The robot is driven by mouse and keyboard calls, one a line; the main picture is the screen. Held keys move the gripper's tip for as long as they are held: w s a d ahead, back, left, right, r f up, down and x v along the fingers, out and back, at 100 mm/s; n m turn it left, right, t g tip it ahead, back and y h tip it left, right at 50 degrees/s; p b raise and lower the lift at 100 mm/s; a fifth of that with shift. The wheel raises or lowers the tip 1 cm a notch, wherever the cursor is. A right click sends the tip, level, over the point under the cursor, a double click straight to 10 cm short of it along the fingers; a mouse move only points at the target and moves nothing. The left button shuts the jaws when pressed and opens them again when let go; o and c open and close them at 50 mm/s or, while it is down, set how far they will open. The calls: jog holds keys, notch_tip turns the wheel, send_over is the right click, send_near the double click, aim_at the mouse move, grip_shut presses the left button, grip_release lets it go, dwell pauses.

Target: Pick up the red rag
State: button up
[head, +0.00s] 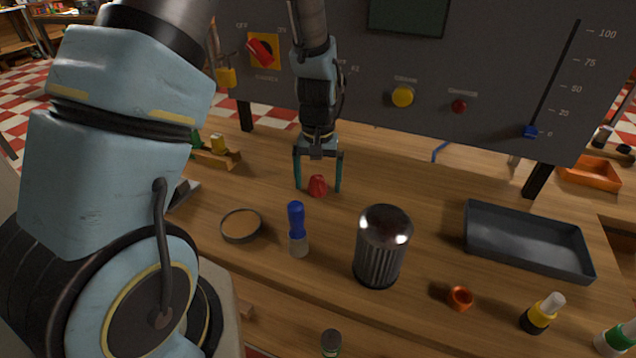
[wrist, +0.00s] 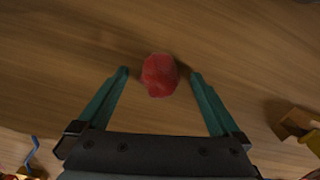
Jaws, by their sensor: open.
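The red rag (head: 317,186) is a small crumpled lump on the wooden table, below the grey control panel. My gripper (head: 318,188) points down over it, with its two teal fingers spread, one on each side of the rag in the head view. In the wrist view the rag (wrist: 159,75) lies just ahead of and between the fingertips of my open gripper (wrist: 159,73), with visible gaps on both sides. I cannot tell how far the fingertips are above the table.
A black tray (head: 528,246) lies at right. The control panel (head: 420,70) rises behind my gripper. Table around the rag is clear.

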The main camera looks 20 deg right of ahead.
jog(key=shift+r, duration=0.1)
jog(key=c, duration=1.4)
